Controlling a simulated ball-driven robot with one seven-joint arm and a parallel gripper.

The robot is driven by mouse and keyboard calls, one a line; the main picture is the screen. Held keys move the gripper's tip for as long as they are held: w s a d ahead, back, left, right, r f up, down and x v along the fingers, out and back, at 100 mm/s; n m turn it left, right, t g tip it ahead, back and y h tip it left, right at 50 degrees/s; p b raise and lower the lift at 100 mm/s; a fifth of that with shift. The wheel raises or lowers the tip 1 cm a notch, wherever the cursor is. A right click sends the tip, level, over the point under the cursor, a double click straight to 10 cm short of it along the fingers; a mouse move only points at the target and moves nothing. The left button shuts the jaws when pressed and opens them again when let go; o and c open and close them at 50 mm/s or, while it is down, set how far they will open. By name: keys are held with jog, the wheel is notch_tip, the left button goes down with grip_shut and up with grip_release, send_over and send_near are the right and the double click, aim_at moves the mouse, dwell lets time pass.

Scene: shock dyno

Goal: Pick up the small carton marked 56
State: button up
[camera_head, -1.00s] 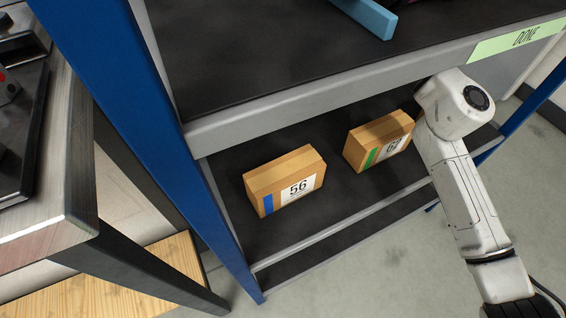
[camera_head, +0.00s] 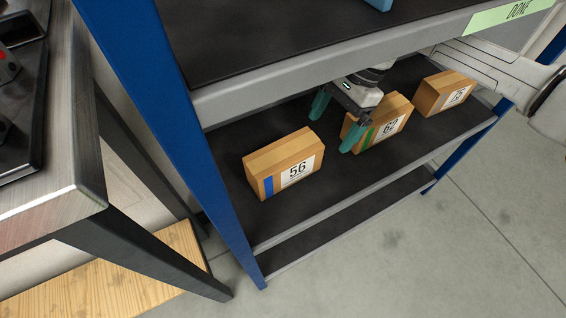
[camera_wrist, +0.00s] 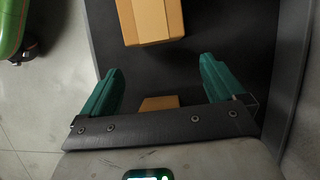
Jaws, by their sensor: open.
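The small carton marked 56 (camera_head: 285,163) stands on the lower dark shelf, left of the other cartons, with its blue stripe and label facing front. My gripper (camera_head: 337,122) is open, with teal fingers, to the right of carton 56 and apart from it. It hangs over the shelf, in front of part of the carton marked 62 (camera_head: 384,124). In the wrist view, my open gripper (camera_wrist: 161,66) has a plain brown carton (camera_wrist: 151,20) ahead of its fingertips and another carton's edge (camera_wrist: 158,103) low between the fingers. No labels show there.
A third carton (camera_head: 446,93) stands at the shelf's right. The upper shelf's grey edge (camera_head: 330,70) runs above the cartons. A blue post (camera_head: 170,130) stands left of carton 56. Bare shelf lies in front of the cartons.

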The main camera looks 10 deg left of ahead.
aim_at(295, 146)
jog(key=s+a, duration=0.1)
jog(key=a, duration=0.1)
jog(key=s+a+b, duration=0.1)
jog(key=s+a, duration=0.1)
jog(key=s+a+b, duration=0.1)
jog(key=s+a, duration=0.1)
jog(key=a, duration=0.1)
jog(key=shift+s, duration=0.15)
jog(key=x, duration=0.1)
jog(key=b+x, duration=0.1)
jog(key=x, duration=0.1)
jog(key=b+x, duration=0.1)
jog(key=x, duration=0.1)
jog(key=shift+s+a, duration=0.3)
jog(key=shift+a, duration=0.1)
jog(key=c, duration=1.4)
